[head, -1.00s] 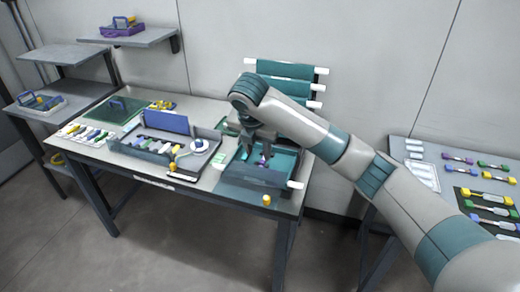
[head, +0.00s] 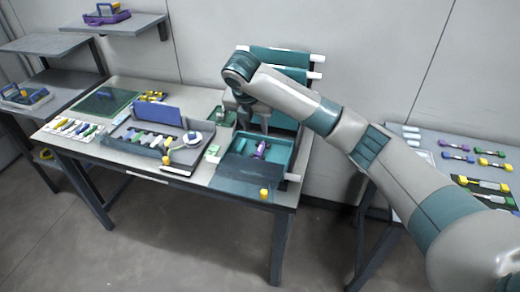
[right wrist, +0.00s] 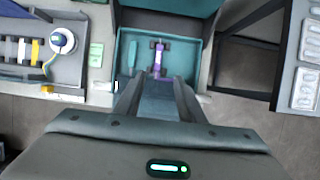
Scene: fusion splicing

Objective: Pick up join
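The join, a small purple piece with dark ends (head: 260,149), lies in the teal tray (head: 285,158) on the main table. In the right wrist view the join (right wrist: 159,58) stands out against the tray floor, beyond the fingertips. My right gripper (head: 251,118) is above the back part of the tray, clear of the join. Its two fingers are spread with nothing held between them, as the right wrist view also shows (right wrist: 157,92). My left gripper is in neither view.
A splicing tray with several coloured pieces (head: 150,140) and a round white spool (head: 192,138) stand left of the teal tray. A yellow cap (head: 264,194) sits near the table's front edge. A right side table (head: 430,160) holds more joins.

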